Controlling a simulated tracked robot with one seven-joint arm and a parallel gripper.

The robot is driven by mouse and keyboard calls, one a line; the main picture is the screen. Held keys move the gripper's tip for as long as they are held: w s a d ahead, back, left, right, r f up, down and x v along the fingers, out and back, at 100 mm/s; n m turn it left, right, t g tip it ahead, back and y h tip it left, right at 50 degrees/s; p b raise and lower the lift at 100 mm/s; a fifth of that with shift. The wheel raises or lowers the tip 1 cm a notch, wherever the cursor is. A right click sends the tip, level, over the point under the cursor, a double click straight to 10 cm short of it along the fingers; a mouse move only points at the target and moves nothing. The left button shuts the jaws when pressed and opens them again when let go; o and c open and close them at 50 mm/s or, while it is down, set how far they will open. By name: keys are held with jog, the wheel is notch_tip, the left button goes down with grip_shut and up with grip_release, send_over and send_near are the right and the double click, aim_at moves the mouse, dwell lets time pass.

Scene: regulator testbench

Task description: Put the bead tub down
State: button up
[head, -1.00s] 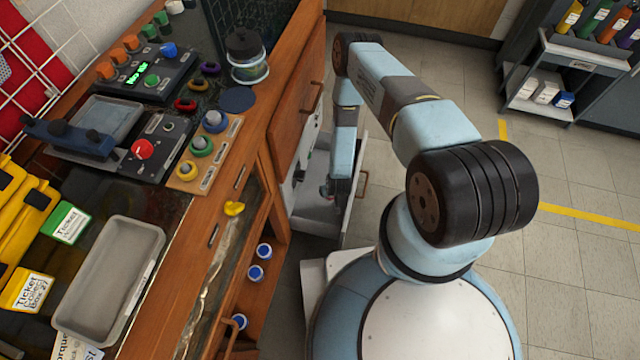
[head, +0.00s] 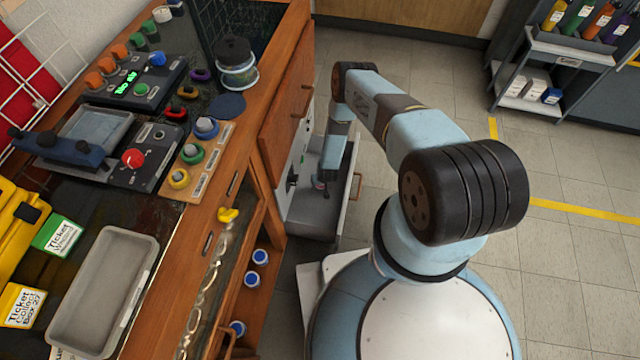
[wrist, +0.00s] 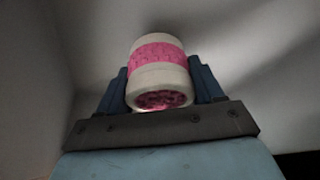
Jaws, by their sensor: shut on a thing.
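The bead tub (wrist: 158,62), white with a pink band and pink beads at its near end, is between the two blue fingers of my gripper (wrist: 160,85) in the wrist view. The fingers are shut on its sides. Pale grey walls or surfaces surround it; whether it touches one cannot be told. In the head view my gripper (head: 320,184) reaches down into an open grey drawer (head: 312,222) beside the wooden bench. The tub is hard to make out there.
Several blue-lidded jars (head: 260,257) stand in the bench's lower shelf. A grey tray (head: 103,290) and control panels (head: 145,80) lie on the bench top. The drawer's handle (head: 356,186) is at its right side.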

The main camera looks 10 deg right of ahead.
jog(key=shift+f, duration=1.55)
jog(key=o, duration=1.1)
jog(key=shift+r, duration=0.1)
jog(key=v, duration=1.1)
jog(key=shift+s+r, duration=0.15)
jog(key=shift+r, duration=0.2)
